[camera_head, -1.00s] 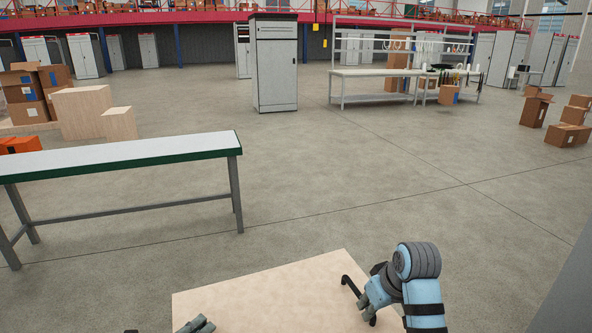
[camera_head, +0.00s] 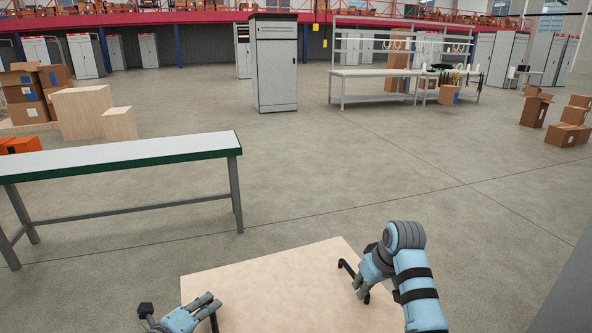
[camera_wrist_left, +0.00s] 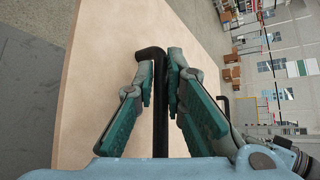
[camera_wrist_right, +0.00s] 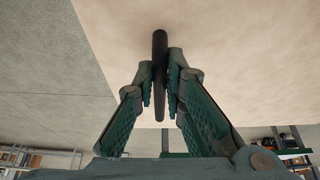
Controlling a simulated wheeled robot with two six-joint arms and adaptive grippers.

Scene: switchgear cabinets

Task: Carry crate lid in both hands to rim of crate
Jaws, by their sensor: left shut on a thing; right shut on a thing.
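The crate lid (camera_head: 275,283) is a flat, pale wooden panel with black bar handles, at the bottom of the head view. My left gripper (camera_head: 214,306) is shut on the left black handle, which shows between its fingers in the left wrist view (camera_wrist_left: 160,115). My right gripper (camera_head: 358,283) is shut on the right black handle (camera_head: 346,267), also seen between its fingers in the right wrist view (camera_wrist_right: 160,60). The lid's near edge is cut off by the frame. I cannot make out the open crate or its rim.
A white-topped table (camera_head: 120,157) with a green edge stands at left. Pale wooden boxes (camera_head: 82,113) stand behind it, near cardboard boxes (camera_head: 27,95). A grey cabinet (camera_head: 275,65) and a workbench (camera_head: 375,74) stand further back. The middle floor is clear.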

